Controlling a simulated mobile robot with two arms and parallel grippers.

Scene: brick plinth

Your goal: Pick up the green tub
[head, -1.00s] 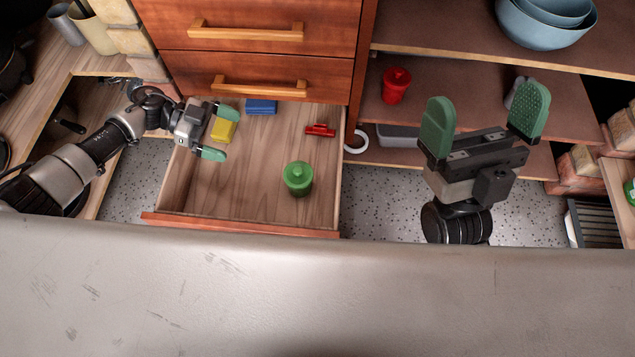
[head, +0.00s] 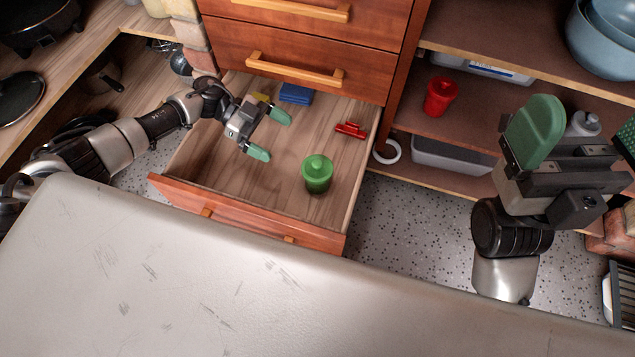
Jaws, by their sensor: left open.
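My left gripper (head: 271,135) is open and empty over the drawer. Its fingers point right, and it is up and left of the tub, apart from it. My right gripper (head: 585,132) is at the right, in front of the shelves, with its fingers spread and nothing between them. One of its fingers is cut off by the picture's edge.
In the drawer are a blue block (head: 296,93), a red clip (head: 350,129) and a partly hidden yellow thing (head: 262,97). A red tub (head: 440,96), a grey bin (head: 452,158) and a white ring (head: 387,151) are on the shelves. Closed drawers are above.

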